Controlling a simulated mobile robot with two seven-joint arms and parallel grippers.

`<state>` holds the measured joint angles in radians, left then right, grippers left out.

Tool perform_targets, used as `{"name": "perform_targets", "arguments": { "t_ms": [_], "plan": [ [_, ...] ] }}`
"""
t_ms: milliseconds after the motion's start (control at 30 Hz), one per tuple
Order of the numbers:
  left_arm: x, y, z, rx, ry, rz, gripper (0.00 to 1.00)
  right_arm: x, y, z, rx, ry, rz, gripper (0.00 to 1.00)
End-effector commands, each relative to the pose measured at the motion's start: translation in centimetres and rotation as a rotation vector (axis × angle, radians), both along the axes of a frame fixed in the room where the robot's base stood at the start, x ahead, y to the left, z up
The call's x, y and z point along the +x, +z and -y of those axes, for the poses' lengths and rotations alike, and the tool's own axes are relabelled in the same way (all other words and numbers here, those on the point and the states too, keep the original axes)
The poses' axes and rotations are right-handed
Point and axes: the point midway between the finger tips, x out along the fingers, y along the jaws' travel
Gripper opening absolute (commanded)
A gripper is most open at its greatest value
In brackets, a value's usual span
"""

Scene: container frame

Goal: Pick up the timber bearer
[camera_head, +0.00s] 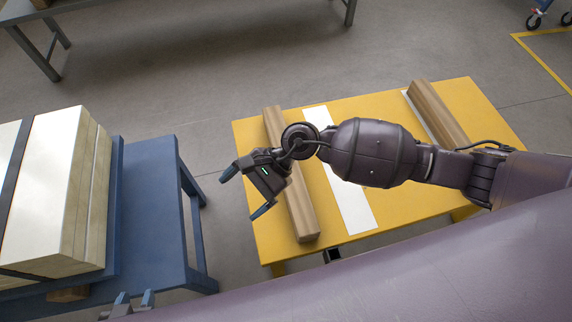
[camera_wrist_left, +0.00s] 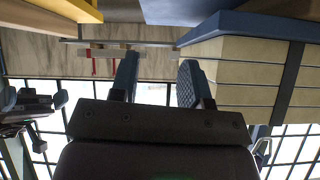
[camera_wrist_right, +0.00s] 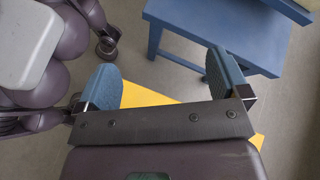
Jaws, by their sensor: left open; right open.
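Two brown timber bearers lie on the yellow table (camera_head: 400,213) in the head view. The left bearer (camera_head: 303,217) lies lengthwise near the table's left edge, and the right bearer (camera_head: 438,115) lies near the far right edge. My right gripper (camera_head: 247,191) is open and empty, its fingers pointing left past the left bearer; its wrist hides part of that bearer. The right wrist view shows its spread fingers (camera_wrist_right: 163,82) with no bearer visible between them. My left gripper (camera_head: 134,299) is at the bottom left, by the blue table; its fingers (camera_wrist_left: 157,80) are apart and empty.
A blue table (camera_head: 160,190) with a strapped stack of pale panels (camera_head: 50,190) stands at the left. White strips (camera_head: 350,200) lie on the yellow table beside the bearers. A grey bench (camera_head: 35,50) stands at the back. A floor gap separates the blue and yellow tables.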

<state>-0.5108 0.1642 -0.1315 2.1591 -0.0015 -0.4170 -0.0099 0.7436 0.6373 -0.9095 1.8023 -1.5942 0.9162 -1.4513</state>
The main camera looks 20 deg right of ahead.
Motion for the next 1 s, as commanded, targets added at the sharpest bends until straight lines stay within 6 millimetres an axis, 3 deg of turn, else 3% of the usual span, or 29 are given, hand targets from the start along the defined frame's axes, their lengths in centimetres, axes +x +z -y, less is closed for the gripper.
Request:
{"name": "perform_targets", "arguments": {
  "t_ms": [33, 200, 333, 500, 733, 1000],
  "plan": [
    [-0.4, -0.9, 0.1, 0.0, -0.001, -0.016, 0.43, 0.9, -2.0, 1.0, -0.077, 0.093, 0.094, 0.94],
    [-0.8, -2.2, 0.2, 0.0, -0.003, -0.042, 0.43, 4.9, -5.6, 5.3, -0.335, 0.413, 0.399, 0.94],
    [-0.7, -2.6, 0.3, -0.002, -0.007, -0.045, 0.43, 8.5, -6.9, 8.8, -0.518, 0.622, 0.565, 0.94],
    [-0.4, -2.9, 0.4, -0.002, -0.011, -0.047, 0.43, 12.0, -7.1, 12.1, -0.685, 0.797, 0.681, 0.94],
    [-0.6, -3.2, 0.4, 0.001, -0.013, -0.056, 0.43, 13.4, -7.5, 13.3, -0.75, 0.866, 0.719, 0.94],
    [-0.8, -3.7, 0.5, 0.016, -0.028, -0.058, 0.43, 13.3, -11.3, 13.3, -0.745, 0.863, 0.714, 0.94]
  ]
}}
